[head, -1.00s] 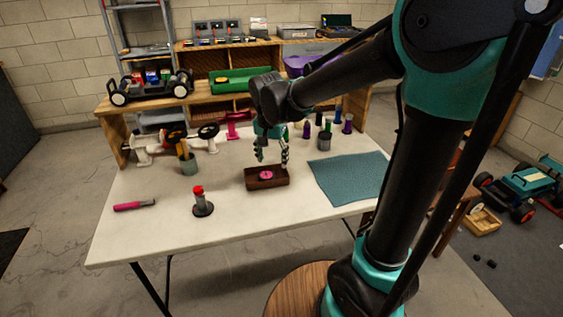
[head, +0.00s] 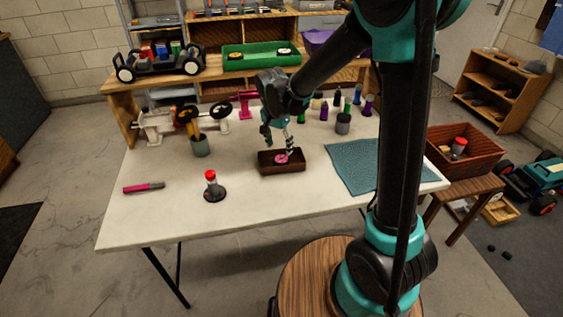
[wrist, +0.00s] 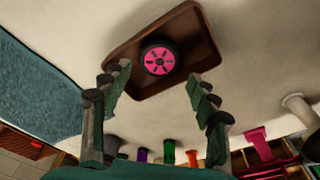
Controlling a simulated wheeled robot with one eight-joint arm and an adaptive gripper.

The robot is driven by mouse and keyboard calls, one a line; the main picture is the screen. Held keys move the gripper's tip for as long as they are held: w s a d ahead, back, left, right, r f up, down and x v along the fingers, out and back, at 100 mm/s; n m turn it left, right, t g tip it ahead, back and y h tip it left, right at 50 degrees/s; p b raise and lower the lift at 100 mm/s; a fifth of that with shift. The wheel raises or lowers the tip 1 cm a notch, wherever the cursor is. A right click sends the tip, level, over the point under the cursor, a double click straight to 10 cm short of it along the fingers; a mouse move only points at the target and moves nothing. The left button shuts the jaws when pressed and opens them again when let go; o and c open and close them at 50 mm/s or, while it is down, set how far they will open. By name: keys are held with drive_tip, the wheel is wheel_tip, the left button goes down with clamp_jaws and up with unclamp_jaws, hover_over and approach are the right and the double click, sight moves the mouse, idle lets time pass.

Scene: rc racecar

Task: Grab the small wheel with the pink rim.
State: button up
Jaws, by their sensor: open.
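The small wheel with the pink rim (head: 283,157) lies flat in a small brown tray (head: 268,168) on the white table. In the wrist view the wheel (wrist: 158,60) shows a black tyre around a pink spoked rim, inside the tray (wrist: 207,52). My gripper (head: 277,143) is just above the tray's back side. Its fingers (wrist: 160,93) are open and empty in the wrist view, spread to either side, with the wheel beyond their tips and roughly between them. The gripper is apart from the wheel as far as I can tell.
A teal mat (head: 352,166) lies right of the tray. A red-topped stand (head: 213,187) and a pink-handled tool (head: 143,187) are at the front left. A grey cup (head: 200,146) and several colored bottles stand behind. The table's front is mostly clear.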

sight(281, 158)
drive_tip(key=shift+w+d+f, duration=0.1)
drive_tip(key=shift+w+f, duration=0.1)
drive_tip(key=shift+f, duration=0.9)
drive_tip(key=shift+w+d+f, duration=0.1)
drive_tip(key=shift+w+f, duration=0.1)
drive_tip(key=shift+f, duration=0.85)
drive_tip(key=shift+w+d+f, duration=0.1)
drive_tip(key=shift+w+f, duration=0.1)
drive_tip(key=shift+f, duration=0.9)
drive_tip(key=c, duration=0.8)
drive_tip(key=shift+r, duration=0.1)
